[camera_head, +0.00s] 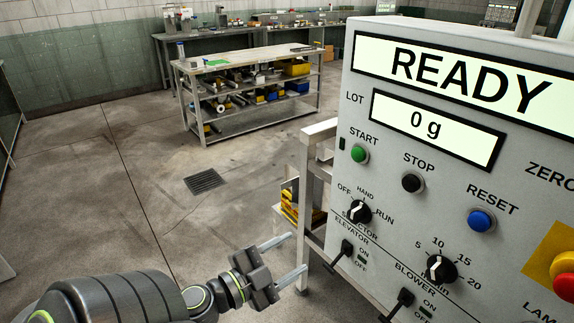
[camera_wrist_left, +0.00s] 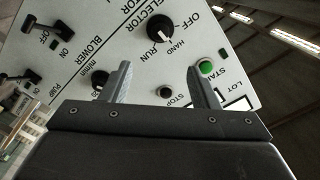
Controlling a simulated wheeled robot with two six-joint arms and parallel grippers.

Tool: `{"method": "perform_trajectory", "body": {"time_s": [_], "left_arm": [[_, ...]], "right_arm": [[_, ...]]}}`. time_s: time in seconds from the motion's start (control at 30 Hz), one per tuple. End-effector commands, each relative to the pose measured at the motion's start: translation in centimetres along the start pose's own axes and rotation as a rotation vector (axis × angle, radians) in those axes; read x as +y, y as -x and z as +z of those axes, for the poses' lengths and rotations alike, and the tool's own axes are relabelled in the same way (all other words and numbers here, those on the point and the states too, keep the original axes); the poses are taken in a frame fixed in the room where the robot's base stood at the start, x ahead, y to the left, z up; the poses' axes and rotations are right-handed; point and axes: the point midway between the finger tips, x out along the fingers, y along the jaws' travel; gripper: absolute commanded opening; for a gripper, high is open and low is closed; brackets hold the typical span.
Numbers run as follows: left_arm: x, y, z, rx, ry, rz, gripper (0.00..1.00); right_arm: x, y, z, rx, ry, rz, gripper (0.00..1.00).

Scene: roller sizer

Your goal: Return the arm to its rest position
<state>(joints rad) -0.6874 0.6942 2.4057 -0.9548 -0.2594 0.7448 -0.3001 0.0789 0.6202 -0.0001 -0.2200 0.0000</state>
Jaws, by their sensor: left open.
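My left gripper (camera_head: 298,254) reaches in from the bottom left. Its two fingers are apart with nothing between them, and it stands in front of and left of the control panel (camera_head: 350,120). In the left wrist view the open fingers (camera_wrist_left: 158,69) point toward the panel face, with the black selector knob (camera_wrist_left: 158,50) and the green START button (camera_wrist_left: 206,68) beyond them. A gap to the panel shows in the head view. The panel displays READY (camera_head: 470,80) and 0 g (camera_head: 425,125). My right gripper is not in view.
The panel carries a black STOP button (camera_head: 412,182), a blue RESET button (camera_head: 481,220), a speed knob (camera_head: 440,268) and lever switches (camera_head: 345,250). A pale metal frame (camera_head: 306,190) stands beside it. The floor to the left is open, with a workbench (camera_head: 240,62) farther back.

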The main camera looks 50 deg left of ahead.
Motion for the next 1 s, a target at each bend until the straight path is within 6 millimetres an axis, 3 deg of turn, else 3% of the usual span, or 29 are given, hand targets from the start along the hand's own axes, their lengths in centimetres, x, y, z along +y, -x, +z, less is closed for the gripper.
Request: {"method": "perform_trajectory", "body": {"time_s": [0.57, 0.67, 0.73, 0.87, 1.0], "left_arm": [[0.1, -0.1, 0.7, -0.016, 0.003, -0.001, 0.55], [0.8, -0.5, 3.5, -0.074, 0.013, -0.002, 0.55], [1.7, -0.7, 6.8, -0.146, 0.028, -0.001, 0.55], [4.2, -0.5, 14.5, -0.316, 0.072, 0.007, 0.55], [8.0, 1.0, 22.3, -0.498, 0.135, 0.027, 0.55]], "right_arm": [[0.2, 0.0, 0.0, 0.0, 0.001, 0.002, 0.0], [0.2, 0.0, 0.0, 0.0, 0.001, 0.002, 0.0], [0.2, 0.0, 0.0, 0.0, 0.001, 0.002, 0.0], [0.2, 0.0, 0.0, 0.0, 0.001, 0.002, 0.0], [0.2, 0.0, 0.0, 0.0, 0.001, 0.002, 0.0]]}}
